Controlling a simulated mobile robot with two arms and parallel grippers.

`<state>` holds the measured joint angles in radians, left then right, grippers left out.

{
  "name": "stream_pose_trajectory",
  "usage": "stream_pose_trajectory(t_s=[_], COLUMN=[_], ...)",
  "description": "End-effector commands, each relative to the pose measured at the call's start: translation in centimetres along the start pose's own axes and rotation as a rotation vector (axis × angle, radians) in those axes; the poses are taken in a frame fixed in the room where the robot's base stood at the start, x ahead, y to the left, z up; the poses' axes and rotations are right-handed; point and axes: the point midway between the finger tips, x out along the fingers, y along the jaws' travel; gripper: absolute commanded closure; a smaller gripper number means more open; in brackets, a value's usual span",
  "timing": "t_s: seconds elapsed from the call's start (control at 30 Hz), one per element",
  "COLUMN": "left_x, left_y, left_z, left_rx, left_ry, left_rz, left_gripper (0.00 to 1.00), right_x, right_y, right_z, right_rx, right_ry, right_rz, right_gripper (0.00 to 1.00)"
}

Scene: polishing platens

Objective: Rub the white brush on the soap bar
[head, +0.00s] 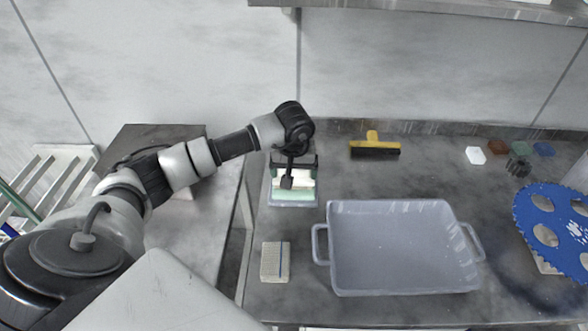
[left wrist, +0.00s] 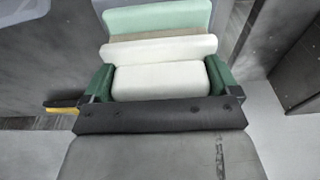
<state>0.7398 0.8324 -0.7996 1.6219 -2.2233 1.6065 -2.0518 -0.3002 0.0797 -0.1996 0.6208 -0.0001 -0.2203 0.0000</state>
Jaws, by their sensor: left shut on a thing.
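The white brush (left wrist: 160,80) is held between the two green fingers of my left gripper (left wrist: 158,76). Its wider white plate and a thin tan strip lie beyond the grip. The pale green soap bar (left wrist: 158,18) shows just past the tan strip, partly hidden by the brush. In the head view, my left gripper (head: 290,180) is over the small dish (head: 292,204) with the soap bar (head: 290,195) in it. The brush there is partly hidden by my gripper. It looks very close to or touching the soap; I cannot tell which.
A grey two-handled basin (head: 400,250) stands right of the dish. A beige sponge-like block (head: 274,262) lies in front. A yellow-black squeegee (head: 374,147) lies behind. Several coloured pads, including a white one (head: 475,155), and a blue perforated disc (head: 540,225) are at the right.

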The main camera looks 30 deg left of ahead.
Motion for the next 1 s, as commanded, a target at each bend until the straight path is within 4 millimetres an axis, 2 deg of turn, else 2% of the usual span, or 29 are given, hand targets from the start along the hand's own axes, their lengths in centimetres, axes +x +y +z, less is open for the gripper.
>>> stream_pose_trajectory(t_s=[1.0], left_x=[0.85], left_y=[-0.01], left_z=[0.11], left_rx=[-0.001], left_ry=[0.000], left_rz=[0.000], left_gripper=[0.29], right_x=[0.77], right_y=[-0.05], right_z=[0.11], right_rx=[0.000], right_ry=[0.000], right_rz=[-0.001], right_gripper=[0.57])
